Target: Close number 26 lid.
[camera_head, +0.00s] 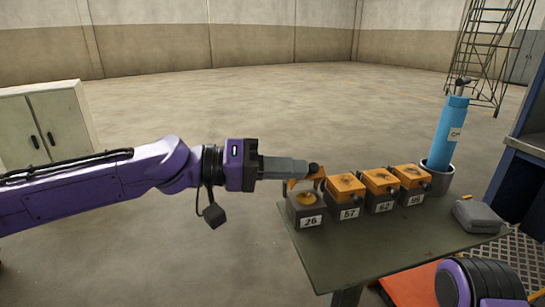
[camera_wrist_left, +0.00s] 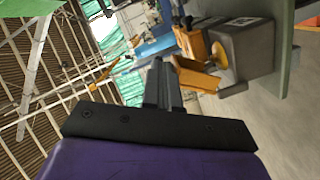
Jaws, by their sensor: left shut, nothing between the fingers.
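The number 26 box (camera_head: 306,209) is a dark grey block at the left end of a row on the table. Its orange lid (camera_head: 302,184) stands raised at the back, and a round orange opening shows on top. My left gripper (camera_head: 308,169) is shut and empty, with its tips beside the raised lid's dark knob; I cannot tell whether they touch. In the left wrist view the shut fingers (camera_wrist_left: 164,88) point towards the orange lid (camera_wrist_left: 197,78), which sticks out from the grey box (camera_wrist_left: 245,48). My right gripper is out of view.
Boxes 57 (camera_head: 343,209), 62 (camera_head: 380,202) and one more (camera_head: 411,194) stand to the right with orange lids down. A grey case (camera_head: 478,216) lies at the table's right. The table front (camera_head: 365,250) is clear.

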